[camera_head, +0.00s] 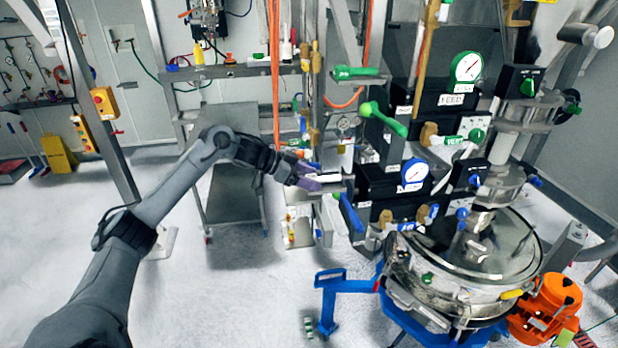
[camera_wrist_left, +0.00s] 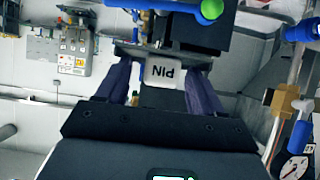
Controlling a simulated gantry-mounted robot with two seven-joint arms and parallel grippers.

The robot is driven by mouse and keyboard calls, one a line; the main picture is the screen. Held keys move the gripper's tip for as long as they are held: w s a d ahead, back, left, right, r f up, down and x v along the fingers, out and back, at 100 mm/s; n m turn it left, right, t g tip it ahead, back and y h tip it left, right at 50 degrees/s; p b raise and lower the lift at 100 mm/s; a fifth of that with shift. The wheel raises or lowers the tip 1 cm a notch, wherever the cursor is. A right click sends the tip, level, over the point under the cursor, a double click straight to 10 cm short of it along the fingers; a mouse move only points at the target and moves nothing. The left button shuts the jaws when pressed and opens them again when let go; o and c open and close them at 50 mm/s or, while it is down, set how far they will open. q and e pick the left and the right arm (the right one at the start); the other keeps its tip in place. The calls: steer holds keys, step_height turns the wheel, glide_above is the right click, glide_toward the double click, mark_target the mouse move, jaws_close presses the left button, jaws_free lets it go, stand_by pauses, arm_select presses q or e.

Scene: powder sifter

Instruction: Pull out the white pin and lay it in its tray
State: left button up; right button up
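The white pin (camera_wrist_left: 163,72) shows a white face with dark upside-down lettering that reads PIN, in the left wrist view. It sits in front of a dark grey ledge (camera_wrist_left: 125,49). My left gripper (camera_wrist_left: 160,78) has its two purple fingers on either side of the white face. A gap shows between the left finger and the face, so the fingers look open around it. In the head view the left gripper (camera_head: 310,180) is at the left side of the valve stand, with the white piece (camera_head: 329,178) at its tips. My right gripper is out of view. I cannot make out the pin's tray for certain.
Black valve blocks with a blue-rimmed gauge (camera_head: 414,172) stand right of the gripper. A green-handled lever (camera_head: 385,118) is above it. A steel vessel (camera_head: 470,265) on a blue frame stands lower right. A grey cart (camera_head: 237,165) is behind my arm.

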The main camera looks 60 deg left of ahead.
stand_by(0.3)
arm_select(q)
steer(key=shift+s+a+r+b, duration=0.2)
steer(key=shift+s+b, duration=0.15)
steer(key=shift+s, duration=0.1)
steer(key=b+v, duration=0.3)
steer(key=v, duration=0.6)
steer(key=shift+s+r, duration=0.2)
steer(key=shift+r, duration=0.05)
